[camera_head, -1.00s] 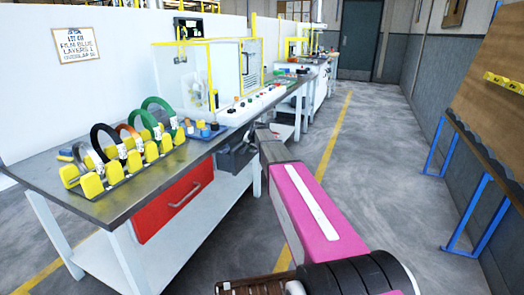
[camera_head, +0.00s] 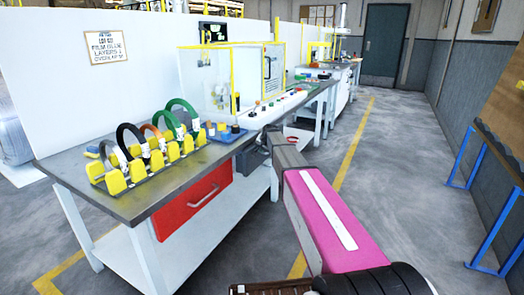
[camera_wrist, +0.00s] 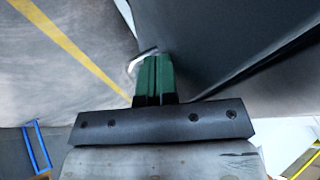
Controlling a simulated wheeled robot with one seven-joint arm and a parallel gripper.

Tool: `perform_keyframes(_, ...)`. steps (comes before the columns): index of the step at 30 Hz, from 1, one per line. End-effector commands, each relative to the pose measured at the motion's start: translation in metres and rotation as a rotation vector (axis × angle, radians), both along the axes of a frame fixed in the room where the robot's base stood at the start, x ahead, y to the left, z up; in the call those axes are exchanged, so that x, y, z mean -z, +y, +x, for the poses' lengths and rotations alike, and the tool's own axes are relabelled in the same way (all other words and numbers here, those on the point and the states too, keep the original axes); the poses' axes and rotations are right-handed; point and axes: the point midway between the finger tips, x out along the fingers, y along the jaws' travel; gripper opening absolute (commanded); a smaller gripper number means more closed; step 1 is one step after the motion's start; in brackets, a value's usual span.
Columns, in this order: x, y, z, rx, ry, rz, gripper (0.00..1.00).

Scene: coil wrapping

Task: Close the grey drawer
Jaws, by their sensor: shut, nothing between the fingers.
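In the wrist view, my gripper (camera_wrist: 154,58) has its two green fingers shut together with nothing between them. A dark grey panel, which looks like the grey drawer (camera_wrist: 205,45), is right beside and beyond the fingers. A pale metal handle (camera_wrist: 140,62) shows just left of the fingertips, partly hidden by them. I cannot tell whether the fingers touch it. In the head view, my dark wrist and gripper (camera_head: 252,160) are under the bench's front edge, right of the red drawer. They hide most of the grey drawer there, so how far it stands out is unclear.
The red drawer (camera_head: 195,205) hangs under the metal-topped bench (camera_head: 150,198). A rack of coils (camera_head: 145,160) and a yellow-framed machine (camera_head: 230,80) stand on the bench. A blue-legged table (camera_head: 495,225) is at right. The floor between is clear.

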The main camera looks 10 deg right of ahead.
Motion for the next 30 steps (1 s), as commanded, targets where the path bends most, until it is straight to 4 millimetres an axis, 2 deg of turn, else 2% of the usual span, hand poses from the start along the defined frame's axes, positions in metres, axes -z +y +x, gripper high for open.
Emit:
perform_keyframes(11,-0.002,-0.022,-0.026,-0.001,-0.001,0.000,0.00)
perform_keyframes(18,-0.045,-0.030,-0.056,-0.001,-0.002,0.001,0.00)
perform_keyframes(24,-0.072,-0.036,-0.074,-0.002,-0.002,-0.001,0.00)
perform_keyframes(27,-0.077,-0.037,-0.079,0.003,0.003,0.011,0.00)
perform_keyframes(30,-0.070,-0.036,-0.083,0.029,0.026,0.074,0.00)
